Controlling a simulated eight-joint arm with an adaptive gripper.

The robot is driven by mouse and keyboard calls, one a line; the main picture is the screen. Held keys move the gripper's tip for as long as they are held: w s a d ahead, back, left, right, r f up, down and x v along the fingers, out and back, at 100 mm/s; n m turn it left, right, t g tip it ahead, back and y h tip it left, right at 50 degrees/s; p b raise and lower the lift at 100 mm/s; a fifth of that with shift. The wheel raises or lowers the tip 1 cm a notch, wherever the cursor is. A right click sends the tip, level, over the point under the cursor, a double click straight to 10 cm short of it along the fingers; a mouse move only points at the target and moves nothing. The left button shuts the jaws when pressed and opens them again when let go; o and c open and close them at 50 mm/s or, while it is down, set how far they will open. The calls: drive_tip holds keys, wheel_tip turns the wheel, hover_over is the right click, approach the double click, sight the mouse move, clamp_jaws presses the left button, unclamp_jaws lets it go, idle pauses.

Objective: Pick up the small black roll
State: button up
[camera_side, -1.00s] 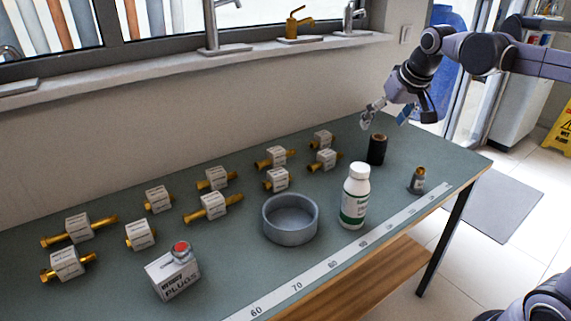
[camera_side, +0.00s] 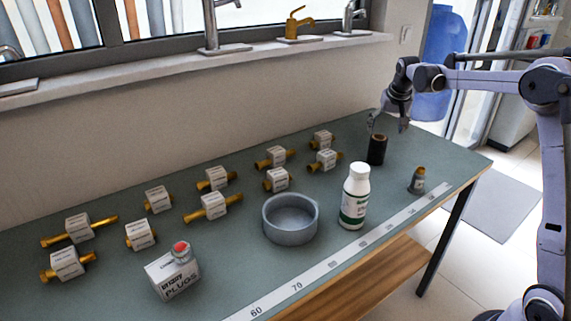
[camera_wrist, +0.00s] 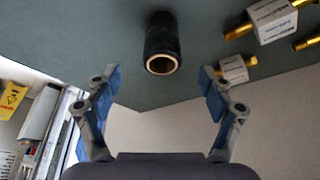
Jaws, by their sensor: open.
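The small black roll (camera_side: 377,149) stands upright on the green table near its far right corner, behind the white bottle. In the wrist view the black roll (camera_wrist: 161,45) shows at the top middle, with a pale ring around its dark hollow end. My gripper (camera_side: 388,126) is open and empty, just above the roll in the side view. In the wrist view my gripper (camera_wrist: 160,82) has its blue-padded fingers wide apart, with the roll ahead of the gap between them and not touching either finger.
A grey bowl (camera_side: 290,240), a plugs box (camera_side: 172,276) and several tagged brass fittings (camera_side: 322,160) lie to the left. The wall runs behind the table.

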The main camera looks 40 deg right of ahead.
sight(377, 147)
drive_tip(key=x, duration=1)
drive_tip(key=shift+w+f, duration=0.2)
drive_tip(key=shift+w, duration=0.15)
drive_tip(key=c, duration=1.4)
